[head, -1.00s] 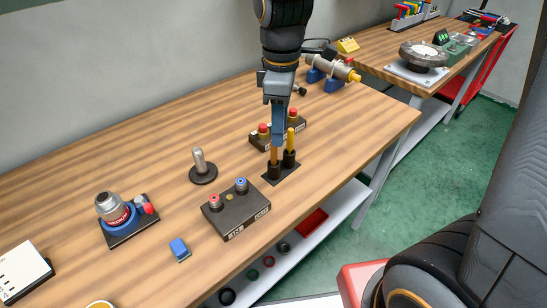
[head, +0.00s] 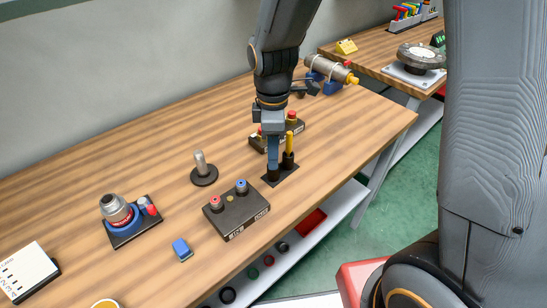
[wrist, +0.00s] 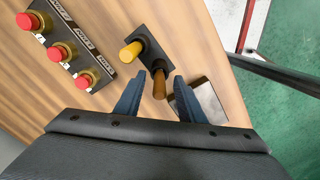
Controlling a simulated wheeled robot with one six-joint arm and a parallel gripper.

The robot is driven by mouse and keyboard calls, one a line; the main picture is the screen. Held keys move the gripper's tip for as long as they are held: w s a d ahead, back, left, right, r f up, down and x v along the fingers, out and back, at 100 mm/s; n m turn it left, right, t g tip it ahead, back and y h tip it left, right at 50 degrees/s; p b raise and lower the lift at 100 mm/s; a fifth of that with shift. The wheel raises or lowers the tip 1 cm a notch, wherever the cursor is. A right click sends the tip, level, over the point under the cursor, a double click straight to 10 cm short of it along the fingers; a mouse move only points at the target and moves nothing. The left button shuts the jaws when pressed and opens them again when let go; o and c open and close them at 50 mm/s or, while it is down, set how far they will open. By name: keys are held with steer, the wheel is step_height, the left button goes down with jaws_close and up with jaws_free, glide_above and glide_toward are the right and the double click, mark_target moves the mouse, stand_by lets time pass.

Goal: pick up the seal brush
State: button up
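A black two-socket holder (head: 281,178) stands near the table's front edge. A yellow handle (head: 290,142) stands upright in its right socket and also shows in the wrist view (wrist: 131,51). A brown-orange handle (wrist: 159,84) stands in the other socket; my gripper hides it in the head view. I cannot tell which of the two is the seal brush. My gripper (head: 273,166) points down over the left socket. In the wrist view its two blue fingers (wrist: 160,77) are open, one on each side of the brown-orange handle, with gaps showing.
A button box (head: 236,212) stands in front of the holder, and a strip with red buttons (head: 260,138) lies close behind it. A grey post on a round base (head: 203,172) is to the left. A pipe vise (head: 330,72) is at the back right.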

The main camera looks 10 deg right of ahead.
jaws_close()
step_height(320, 180, up, 10)
steer(key=shift+r+b, duration=0.1)
steer(key=shift+b, duration=0.8)
